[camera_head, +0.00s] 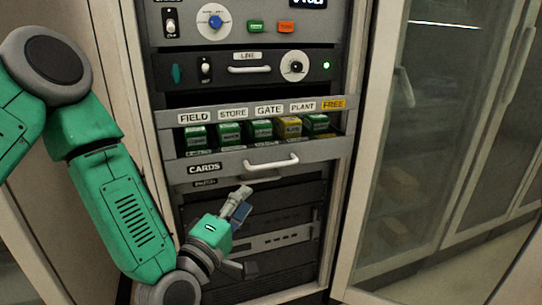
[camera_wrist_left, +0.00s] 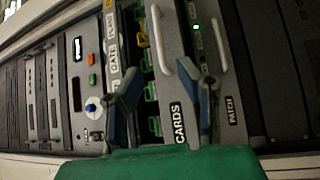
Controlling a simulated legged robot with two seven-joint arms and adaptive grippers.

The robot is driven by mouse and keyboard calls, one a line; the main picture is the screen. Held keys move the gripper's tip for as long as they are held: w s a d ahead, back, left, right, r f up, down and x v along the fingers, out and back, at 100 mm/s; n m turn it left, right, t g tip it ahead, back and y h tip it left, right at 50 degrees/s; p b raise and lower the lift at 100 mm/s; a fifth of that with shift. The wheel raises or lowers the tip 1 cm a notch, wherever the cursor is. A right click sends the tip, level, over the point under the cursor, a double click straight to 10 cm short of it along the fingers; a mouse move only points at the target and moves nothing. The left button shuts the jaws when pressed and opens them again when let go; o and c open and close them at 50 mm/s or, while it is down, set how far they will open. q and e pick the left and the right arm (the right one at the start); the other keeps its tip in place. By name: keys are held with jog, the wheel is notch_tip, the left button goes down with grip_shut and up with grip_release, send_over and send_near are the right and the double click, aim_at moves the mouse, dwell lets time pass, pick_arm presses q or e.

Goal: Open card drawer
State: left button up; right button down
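The card drawer (camera_head: 230,165) is a grey front with a "CARDS" label and a white bar handle (camera_head: 271,162). Several green and yellow cards (camera_head: 262,130) show above it, under labels such as FIELD and GATE. How far the drawer stands out is hard to tell. My left gripper (camera_head: 241,204) is below the handle and apart from it in the head view. In the left wrist view, its two fingers (camera_wrist_left: 167,85) are spread with nothing held between them. The drawer front lies beyond and between them, with the handle (camera_wrist_left: 158,40) further up. My right gripper is not in view.
A LINE panel (camera_head: 250,68) with a handle and knob sits above the cards. Dark slatted panels (camera_head: 290,220) fill the rack below. A glass-doored cabinet (camera_head: 420,150) stands at the right. The left rack post (camera_head: 135,80) is close to my left arm.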

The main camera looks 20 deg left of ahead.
pick_arm(q)
send_near(278, 163)
jog(key=a+x, duration=0.1)
jog(key=x, duration=0.6)
jog(key=f+b+x, duration=0.1)
jog(key=x, duration=0.2)
jog(key=shift+d, duration=0.15)
jog(key=shift+d+r, duration=0.15)
jog(key=shift+d, duration=0.2)
grip_shut()
